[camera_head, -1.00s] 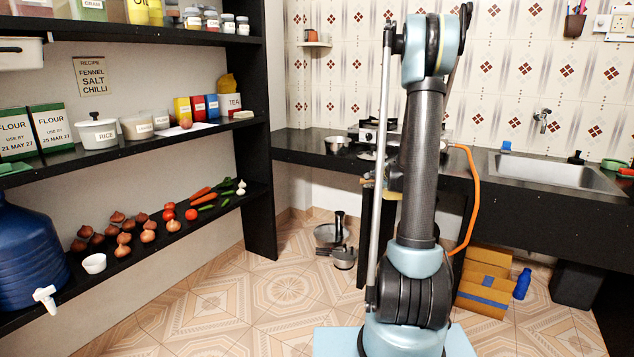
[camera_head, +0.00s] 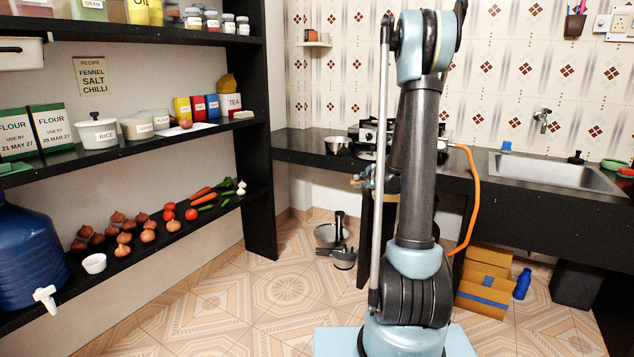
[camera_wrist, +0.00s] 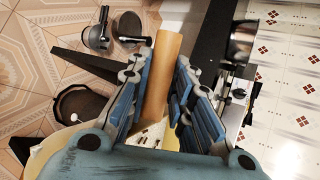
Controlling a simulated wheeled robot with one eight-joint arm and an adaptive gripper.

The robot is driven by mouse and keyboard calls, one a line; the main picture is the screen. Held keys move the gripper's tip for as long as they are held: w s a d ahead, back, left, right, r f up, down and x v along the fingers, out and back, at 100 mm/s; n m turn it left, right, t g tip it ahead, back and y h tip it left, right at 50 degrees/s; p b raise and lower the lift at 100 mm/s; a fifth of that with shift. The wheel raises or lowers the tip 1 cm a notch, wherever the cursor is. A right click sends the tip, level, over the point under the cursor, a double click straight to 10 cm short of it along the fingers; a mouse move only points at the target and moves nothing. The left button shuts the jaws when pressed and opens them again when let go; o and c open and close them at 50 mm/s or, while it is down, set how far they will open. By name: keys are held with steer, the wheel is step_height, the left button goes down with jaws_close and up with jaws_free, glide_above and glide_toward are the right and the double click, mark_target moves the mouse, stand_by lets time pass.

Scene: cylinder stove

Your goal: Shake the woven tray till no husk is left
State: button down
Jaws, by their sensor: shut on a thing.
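In the wrist view my gripper (camera_wrist: 160,90) has its blue fingers closed on both sides of a tan, smooth, rod-like piece (camera_wrist: 168,50). Below it, between the finger bases, a pale yellow surface (camera_wrist: 150,134) with dark specks shows. I take these as parts of the woven tray, its specks perhaps husk, but most of it is hidden by my gripper. In the head view my gripper (camera_head: 362,180) is small, just left of my arm, in front of the counter.
The black counter (camera_head: 310,152) holds a steel pot (camera_head: 338,145) and a stove (camera_head: 368,130), partly behind my arm. Pans (camera_head: 335,233) stand on the tiled floor. An orange hose (camera_head: 474,200) hangs at right. Shelves (camera_head: 160,140) with food line the left. The middle floor is clear.

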steer(key=shift+w+d, duration=0.25)
steer(key=shift+d, duration=0.55)
steer(key=shift+w+d, duration=0.25)
steer(key=shift+d, duration=0.55)
steer(key=shift+w+d, duration=0.25)
steer(key=shift+d, duration=0.55)
steer(key=shift+s+a, duration=0.25)
steer(key=shift+a, duration=0.55)
steer(key=shift+s+a, duration=0.25)
steer(key=shift+a, duration=0.55)
steer(key=shift+s+a, duration=0.25)
steer(key=shift+a, duration=0.55)
steer(key=shift+d, duration=0.1)
steer(key=shift+w+d, duration=0.25)
steer(key=shift+d, duration=0.5)
steer(key=shift+w+d, duration=0.2)
steer(key=shift+d, duration=0.6)
steer(key=shift+w+d, duration=0.25)
steer(key=shift+d, duration=0.5)
